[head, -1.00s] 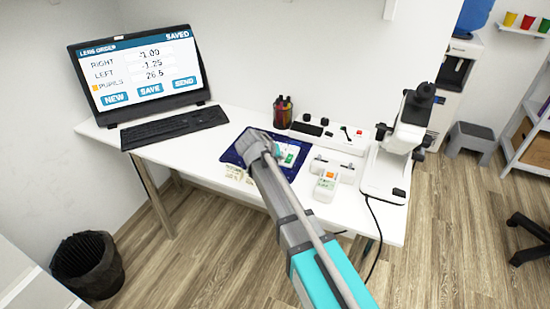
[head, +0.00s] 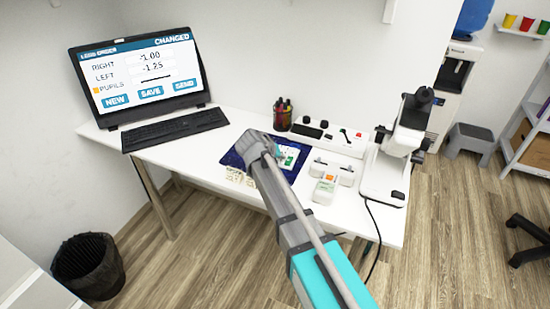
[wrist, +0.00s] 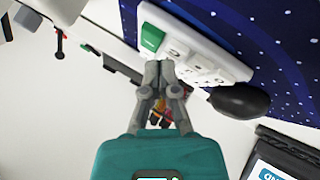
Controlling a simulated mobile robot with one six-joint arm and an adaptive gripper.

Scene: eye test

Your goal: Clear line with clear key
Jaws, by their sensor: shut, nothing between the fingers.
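The monitor (head: 140,70) shows a lens order with "CHANGED" at top right. Its lines read right -1.00 and left -1.25, and the pupils line, with an orange mark beside it, shows only a dark dash. The white keypad (head: 289,155) lies on a dark blue starry mat (head: 231,159). In the wrist view the keypad (wrist: 215,40) shows a green key (wrist: 152,37) and several pale keys. My gripper (wrist: 160,66) is shut and empty, its fingertips over the keypad's edge near the green key. I cannot tell whether they touch a key. My arm hides part of the keypad in the head view.
A black keyboard (head: 174,129) lies before the monitor. A black mouse (wrist: 240,101) sits beside the keypad.

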